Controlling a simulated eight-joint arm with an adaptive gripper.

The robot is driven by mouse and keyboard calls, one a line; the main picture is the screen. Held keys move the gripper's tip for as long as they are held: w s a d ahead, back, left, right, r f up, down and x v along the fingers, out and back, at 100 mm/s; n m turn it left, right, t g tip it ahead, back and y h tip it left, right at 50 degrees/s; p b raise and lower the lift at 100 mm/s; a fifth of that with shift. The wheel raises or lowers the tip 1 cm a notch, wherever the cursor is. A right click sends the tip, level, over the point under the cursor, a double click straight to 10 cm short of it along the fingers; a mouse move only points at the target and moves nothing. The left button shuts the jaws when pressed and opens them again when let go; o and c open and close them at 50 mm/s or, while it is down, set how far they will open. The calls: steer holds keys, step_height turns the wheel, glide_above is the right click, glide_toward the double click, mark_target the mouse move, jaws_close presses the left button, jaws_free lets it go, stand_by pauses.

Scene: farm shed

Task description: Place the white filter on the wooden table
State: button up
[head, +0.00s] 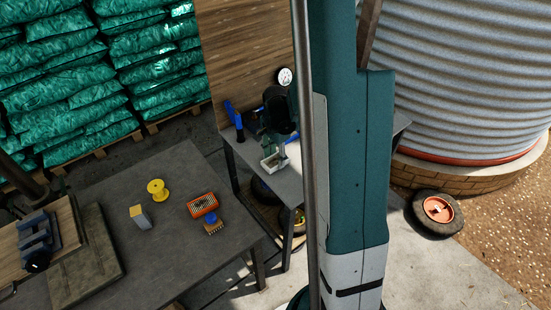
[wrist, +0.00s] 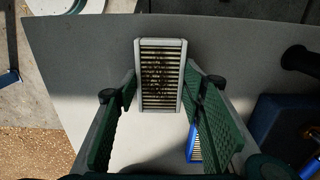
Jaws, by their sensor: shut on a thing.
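The white filter (wrist: 186,90), a white frame around dark pleats, is between the two green fingers of my gripper (wrist: 160,88) in the wrist view. My gripper is shut on it. In the head view the filter (head: 272,162) shows as a small white box at my gripper (head: 281,150), over the grey bench; I cannot tell whether it touches the bench. The large table (head: 165,262) at the left has a dark grey top; its wood cannot be made out. A blue filter (wrist: 194,150) is partly hidden behind the right finger.
On the large table are a yellow spool (head: 157,190), a grey-and-yellow box (head: 140,217), an orange filter (head: 202,205), a blue-knobbed piece (head: 212,221) and a wooden board (head: 92,262) at left. Its middle front is clear. A blue tool (head: 235,120) stands on the grey bench.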

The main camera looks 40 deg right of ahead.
mark_target(275, 160)
steer(key=shift+f, duration=0.1)
steer(key=o, duration=0.9)
step_height(275, 160, up, 12)
steer(key=p, duration=0.2)
stand_by(0.5)
steer(key=shift+r, duration=0.2)
stand_by(0.4)
